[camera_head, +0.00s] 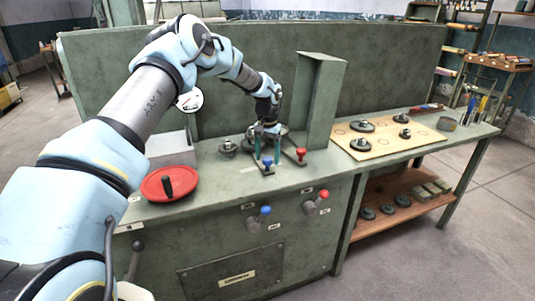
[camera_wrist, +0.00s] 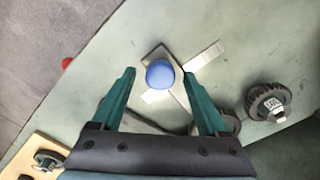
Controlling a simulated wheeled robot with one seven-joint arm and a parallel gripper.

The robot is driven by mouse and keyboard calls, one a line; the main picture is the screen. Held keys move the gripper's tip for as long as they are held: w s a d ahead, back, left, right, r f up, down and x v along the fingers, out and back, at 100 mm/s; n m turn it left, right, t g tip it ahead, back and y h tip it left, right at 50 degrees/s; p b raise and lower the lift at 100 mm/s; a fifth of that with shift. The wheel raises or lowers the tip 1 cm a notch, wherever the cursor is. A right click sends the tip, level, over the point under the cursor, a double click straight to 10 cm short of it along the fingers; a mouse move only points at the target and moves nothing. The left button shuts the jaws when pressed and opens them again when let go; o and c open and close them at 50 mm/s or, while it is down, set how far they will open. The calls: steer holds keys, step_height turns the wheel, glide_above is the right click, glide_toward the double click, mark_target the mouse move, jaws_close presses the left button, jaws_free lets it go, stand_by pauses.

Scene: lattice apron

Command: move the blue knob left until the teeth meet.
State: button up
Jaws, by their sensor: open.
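The blue knob (camera_wrist: 160,74) stands on a flat metal slide plate on the bench top; it also shows in the head view (camera_head: 267,160). My gripper (camera_wrist: 159,74) is open above it, one finger on each side, with gaps visible between knob and fingers. A toothed gear (camera_wrist: 268,103) sits to the right in the wrist view, and left of my gripper in the head view (camera_head: 228,147). Another dark wheel (camera_wrist: 229,124) is partly hidden behind my right finger. I cannot tell whether their teeth touch.
A red knob (camera_head: 301,153) stands right of the blue one. A green upright post (camera_head: 318,100) rises behind. Blue (camera_head: 265,211) and red (camera_head: 323,194) levers stick out of the front panel. A red disc (camera_head: 157,189) lies left; a board with gears (camera_head: 375,148) lies right.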

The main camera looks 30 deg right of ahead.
steer(key=shift+f, duration=0.1)
jaws_close()
stand_by(0.7)
stand_by(0.7)
